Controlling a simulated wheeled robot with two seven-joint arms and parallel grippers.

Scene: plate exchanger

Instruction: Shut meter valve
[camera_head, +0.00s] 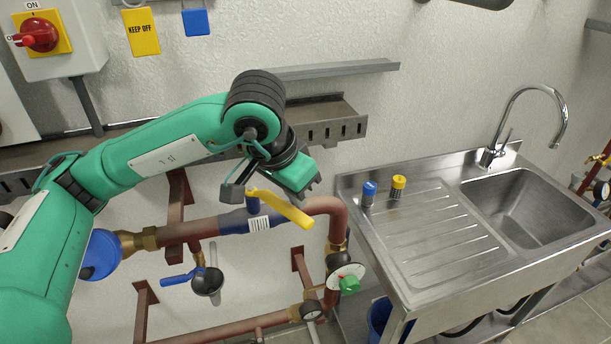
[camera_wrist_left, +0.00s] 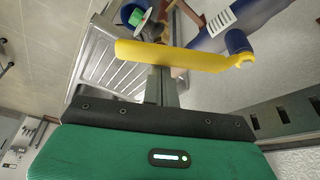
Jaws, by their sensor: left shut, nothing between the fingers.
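A yellow lever (camera_head: 281,208) sits on a blue valve body (camera_head: 236,222) on the brown pipe and slants down to the right. The lever also crosses the upper middle of the left wrist view (camera_wrist_left: 170,55), with its blue pivot cap (camera_wrist_left: 237,42) at the right. My left gripper (camera_head: 309,186) is shut and empty, close above and behind the lever. In the left wrist view its fingers (camera_wrist_left: 162,86) reach up to the lever, which hides their tips. I cannot tell whether they touch it. My right gripper is not in view.
A blue round meter (camera_head: 101,254) is on the pipe at left. Below are a blue-lever valve (camera_head: 184,276) and a gauge with a green knob (camera_head: 348,284). A steel sink (camera_head: 420,238) stands at right. A grey wall rail (camera_head: 340,122) is just behind the wrist.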

